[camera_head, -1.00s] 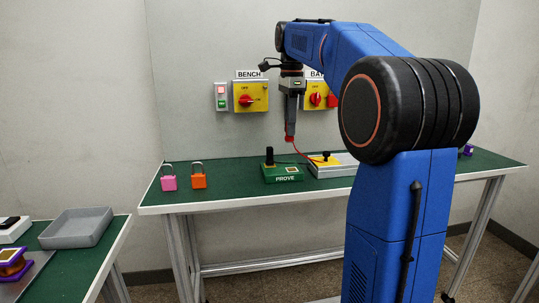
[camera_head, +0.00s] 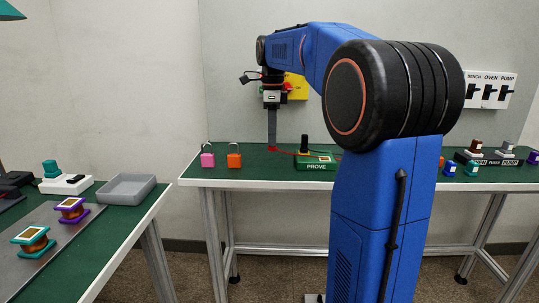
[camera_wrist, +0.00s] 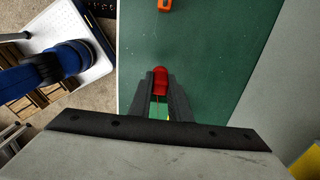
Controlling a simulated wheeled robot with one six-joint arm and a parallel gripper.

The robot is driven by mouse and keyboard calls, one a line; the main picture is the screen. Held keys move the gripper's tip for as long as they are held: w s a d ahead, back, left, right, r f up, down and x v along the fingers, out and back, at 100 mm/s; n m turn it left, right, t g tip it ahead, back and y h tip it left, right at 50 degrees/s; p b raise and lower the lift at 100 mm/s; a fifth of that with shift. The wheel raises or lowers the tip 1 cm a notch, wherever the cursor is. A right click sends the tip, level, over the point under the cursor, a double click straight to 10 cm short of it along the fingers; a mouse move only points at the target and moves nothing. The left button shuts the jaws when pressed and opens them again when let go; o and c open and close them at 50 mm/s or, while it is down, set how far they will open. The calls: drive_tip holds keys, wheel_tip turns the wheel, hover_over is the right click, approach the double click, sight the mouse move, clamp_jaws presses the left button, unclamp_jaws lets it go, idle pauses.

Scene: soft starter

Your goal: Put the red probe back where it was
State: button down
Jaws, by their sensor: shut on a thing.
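My gripper (camera_head: 272,146) is shut on the red probe (camera_head: 273,149), pointing down over the green bench, left of the PROVE unit. In the wrist view the red probe (camera_wrist: 160,80) shows between the two dark fingers. A thin red lead (camera_head: 303,153) runs from the probe to the right, past the PROVE unit, and is lost behind my arm. The green PROVE unit (camera_head: 316,164) with its black post stands on the bench. The probe's tip looks close to the bench top; I cannot tell whether it touches. The probe's former resting place is not clear in these frames.
A pink padlock (camera_head: 207,160) and an orange padlock (camera_head: 234,160) stand left of my gripper. A yellow switch panel (camera_head: 297,87) is on the wall behind. A grey tray (camera_head: 126,189) sits on the left table. Small parts (camera_head: 472,169) stand at the right.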

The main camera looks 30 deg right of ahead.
sight(273, 151)
drive_tip(key=shift+f, duration=2.75)
drive_tip(key=shift+f, duration=0.1)
drive_tip(key=c, duration=1.6)
unclamp_jaws()
drive_tip(key=shift+c, duration=0.2)
wheel_tip(273, 151, up, 12)
drive_tip(key=shift+r, duration=0.15)
drive_tip(key=shift+s, duration=0.1)
